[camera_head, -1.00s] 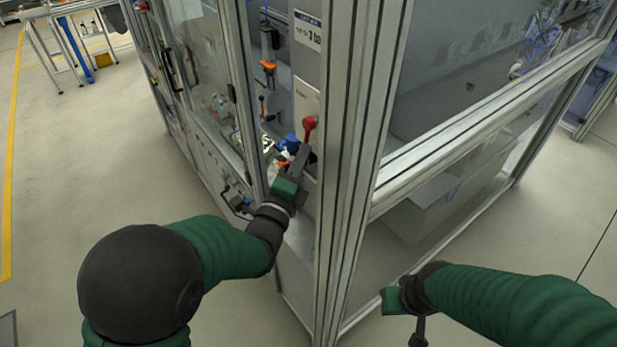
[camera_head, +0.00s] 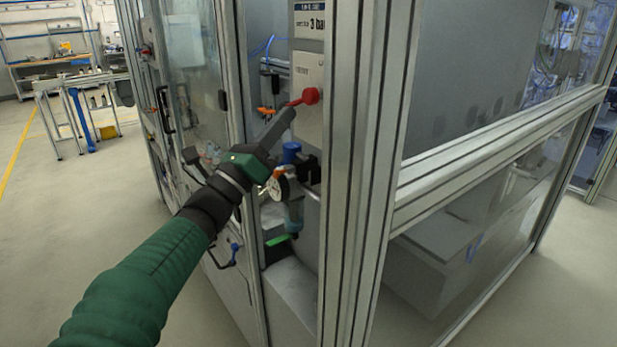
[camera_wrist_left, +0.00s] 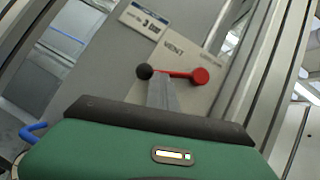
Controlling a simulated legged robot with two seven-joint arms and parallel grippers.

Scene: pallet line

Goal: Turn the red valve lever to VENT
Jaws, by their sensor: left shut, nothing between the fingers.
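The red valve lever (camera_head: 309,96) is on a pale plate on the cabinet post. Its red arm points left from its round red hub. In the left wrist view, the lever (camera_wrist_left: 200,75) ends in a black knob (camera_wrist_left: 144,71), and the word VENT (camera_wrist_left: 174,47) is printed above it on the plate. My left gripper (camera_head: 288,114) is shut and empty, with its fingertips just under the lever's arm. In the left wrist view the fingertips (camera_wrist_left: 160,82) overlap the arm near the black knob; whether they touch it is unclear. My right gripper is out of view.
A "3 bar" sign (camera_head: 309,22) is above the plate. A blue-topped fitting (camera_head: 291,149) and a gauge (camera_head: 279,188) are below it, near my left gripper. The aluminium corner post (camera_head: 350,200) is close on the right.

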